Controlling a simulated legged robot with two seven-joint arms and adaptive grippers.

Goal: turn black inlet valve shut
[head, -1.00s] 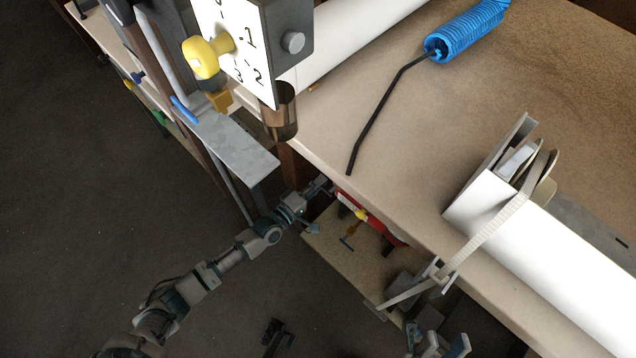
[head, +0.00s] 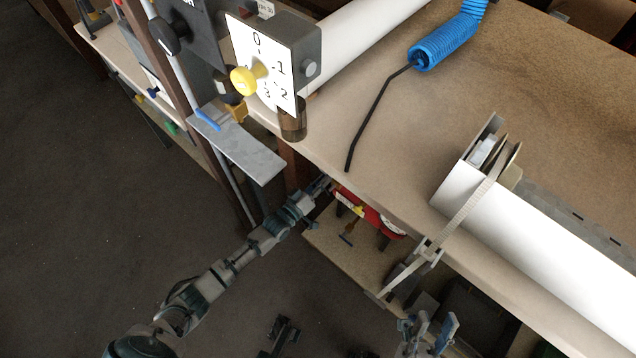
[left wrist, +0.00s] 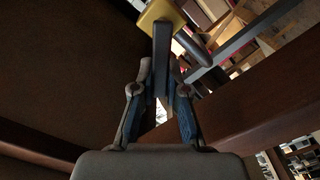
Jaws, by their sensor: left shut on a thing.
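My left gripper (head: 322,184) reaches in under the front edge of the bench, beside a brown leg; its fingertips are small and partly hidden there. In the left wrist view the left gripper (left wrist: 161,92) has its two fingers closed around a dark flat bar (left wrist: 162,50). The bar hangs from a yellow block (left wrist: 160,14). It may be the handle of the black inlet valve; its colour is hard to tell in the shade. My right gripper (head: 428,332) is open and empty at the bottom of the head view, low in front of the bench.
Above stand a numbered dial box (head: 283,75) with a yellow knob and a grey metal plate (head: 240,150). A blue coiled hose (head: 445,42) lies on the bench top. Floor at left is clear.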

